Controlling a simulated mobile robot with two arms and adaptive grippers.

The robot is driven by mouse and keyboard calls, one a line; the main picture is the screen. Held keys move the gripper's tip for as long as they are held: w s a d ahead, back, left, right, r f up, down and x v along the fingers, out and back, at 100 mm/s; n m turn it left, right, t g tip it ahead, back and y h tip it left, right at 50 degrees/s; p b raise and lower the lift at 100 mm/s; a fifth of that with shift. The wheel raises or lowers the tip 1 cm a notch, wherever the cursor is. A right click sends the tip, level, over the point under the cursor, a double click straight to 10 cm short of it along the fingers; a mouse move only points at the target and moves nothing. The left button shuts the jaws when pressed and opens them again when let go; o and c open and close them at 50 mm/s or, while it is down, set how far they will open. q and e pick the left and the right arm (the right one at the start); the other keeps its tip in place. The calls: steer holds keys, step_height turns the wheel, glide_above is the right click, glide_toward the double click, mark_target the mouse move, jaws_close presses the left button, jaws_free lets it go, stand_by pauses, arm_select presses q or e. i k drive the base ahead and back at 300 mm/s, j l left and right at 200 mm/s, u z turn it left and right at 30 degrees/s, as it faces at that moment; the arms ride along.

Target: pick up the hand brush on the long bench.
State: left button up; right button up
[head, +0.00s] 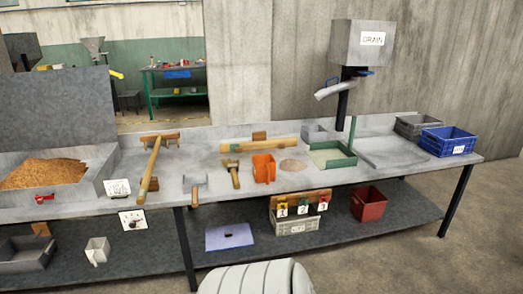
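A small wooden-handled tool (233,174) lies near the middle of the long bench (330,178). It has a short crosswise head at its far end and looks most like the hand brush, but it is too small to be sure. It lies between a grey T-shaped tool (195,184) on its left and an orange container (264,168) on its right. Nothing is holding it. Neither of my grippers shows in the head view.
A long wooden pole (151,165) leans over a block at left, near a grain-filled bin (44,173). A green-edged tray (332,155) and blue crate (447,141) stand to the right. A lower shelf (160,252) holds boxes. Bare bench surface lies around the small tools.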

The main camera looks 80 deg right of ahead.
mark_target(232, 168)
steer(key=z, duration=3.35)
